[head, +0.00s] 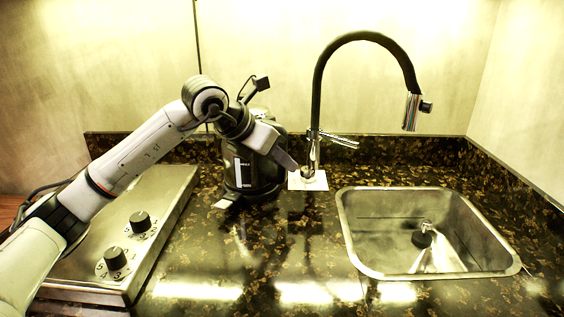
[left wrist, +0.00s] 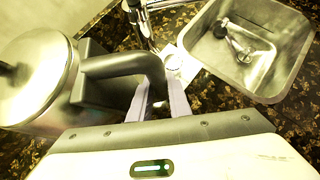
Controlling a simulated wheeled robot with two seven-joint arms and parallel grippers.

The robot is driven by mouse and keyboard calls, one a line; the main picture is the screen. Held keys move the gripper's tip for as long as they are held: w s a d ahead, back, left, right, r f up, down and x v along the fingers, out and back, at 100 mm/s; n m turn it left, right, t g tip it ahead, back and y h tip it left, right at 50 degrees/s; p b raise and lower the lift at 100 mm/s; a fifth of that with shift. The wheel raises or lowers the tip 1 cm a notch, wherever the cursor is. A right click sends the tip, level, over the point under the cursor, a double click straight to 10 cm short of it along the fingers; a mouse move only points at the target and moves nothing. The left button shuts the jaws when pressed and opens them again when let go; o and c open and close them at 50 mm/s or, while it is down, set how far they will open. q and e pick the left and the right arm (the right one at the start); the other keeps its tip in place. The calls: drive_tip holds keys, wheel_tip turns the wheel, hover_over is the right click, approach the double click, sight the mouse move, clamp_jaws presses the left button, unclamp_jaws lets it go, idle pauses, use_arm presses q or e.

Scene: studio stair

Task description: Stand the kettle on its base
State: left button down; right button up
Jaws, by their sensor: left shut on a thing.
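The kettle (head: 246,178) is dark with a pale vertical strip and stands upright at the back of the counter, left of the tap. In the left wrist view its round metal lid (left wrist: 32,82) and black handle (left wrist: 112,65) show. My left gripper (head: 288,161) reaches over the kettle from the left. In the left wrist view its two fingers (left wrist: 160,98) are shut on the handle's outer end. My arm hides the kettle's upper part. I cannot make out a separate base, nor tell whether the kettle rests on one. My right gripper is not in view.
A steel hob (head: 160,207) with knobs is on the left. A tall black tap (head: 317,100) stands right of the kettle, with a white square (head: 318,184) at its foot. A steel sink (head: 375,262) is on the right. The counter (head: 255,262) in front is clear.

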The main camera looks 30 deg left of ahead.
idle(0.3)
use_arm(q)
drive_tip(key=shift+f, duration=0.1)
drive_tip(key=c, duration=1.6)
unclamp_jaws()
drive_tip(key=shift+c, duration=0.2)
drive_tip(key=shift+s+r, duration=0.1)
drive_tip(key=shift+r, duration=0.2)
drive_tip(key=v, duration=1.1)
drive_tip(key=shift+s+r, duration=0.2)
drive_tip(key=shift+s, duration=0.1)
